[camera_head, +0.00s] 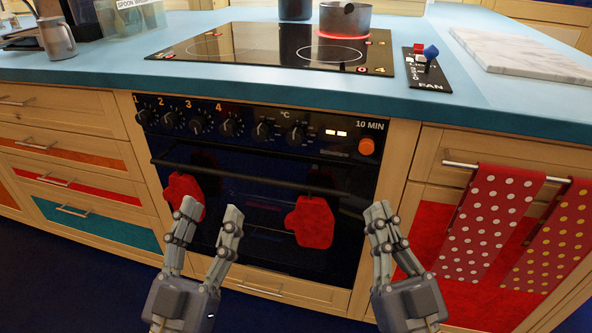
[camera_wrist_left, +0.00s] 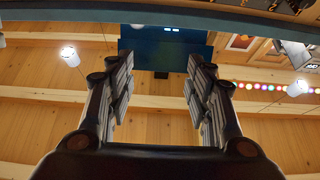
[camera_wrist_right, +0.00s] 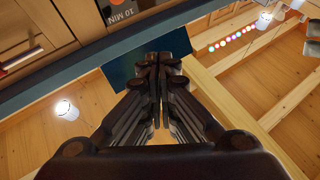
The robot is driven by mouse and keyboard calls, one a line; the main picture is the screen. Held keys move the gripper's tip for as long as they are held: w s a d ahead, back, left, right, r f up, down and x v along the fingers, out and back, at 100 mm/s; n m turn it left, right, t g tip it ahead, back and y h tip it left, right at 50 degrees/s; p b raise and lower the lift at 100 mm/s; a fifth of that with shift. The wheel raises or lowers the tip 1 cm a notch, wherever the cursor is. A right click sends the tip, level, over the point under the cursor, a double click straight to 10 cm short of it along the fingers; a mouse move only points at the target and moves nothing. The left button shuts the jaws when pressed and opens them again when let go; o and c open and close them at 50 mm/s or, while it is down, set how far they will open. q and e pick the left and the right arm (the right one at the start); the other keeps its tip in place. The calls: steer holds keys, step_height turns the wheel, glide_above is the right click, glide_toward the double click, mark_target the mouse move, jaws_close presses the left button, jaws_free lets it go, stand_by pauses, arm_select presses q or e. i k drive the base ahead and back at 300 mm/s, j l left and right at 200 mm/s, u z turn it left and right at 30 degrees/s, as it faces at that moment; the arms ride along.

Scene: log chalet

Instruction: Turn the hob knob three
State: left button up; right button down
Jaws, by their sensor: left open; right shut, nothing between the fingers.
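Hob knob three (camera_head: 197,125) is a dark round knob below the orange number 3, on the black control panel (camera_head: 345,145) of the oven. It sits in a row with similar knobs, with numbers 1 to 4 above the left ones. My left gripper (camera_head: 211,212) is open and empty in front of the oven door, below the knobs and apart from them. It also shows spread in the left wrist view (camera_wrist_left: 155,75). My right gripper (camera_head: 378,212) is shut and empty at the oven's lower right. Its fingers meet in the right wrist view (camera_wrist_right: 159,62).
Red mitts (camera_head: 310,221) show at the oven door below its dark handle bar (camera_head: 250,179). A pot (camera_head: 345,19) stands on a glowing zone of the black hob (camera_head: 240,45). Dotted red towels (camera_head: 490,215) hang at right. An orange button (camera_head: 366,147) is at the panel's right end.

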mark_target(197, 125)
steer(key=k, duration=1)
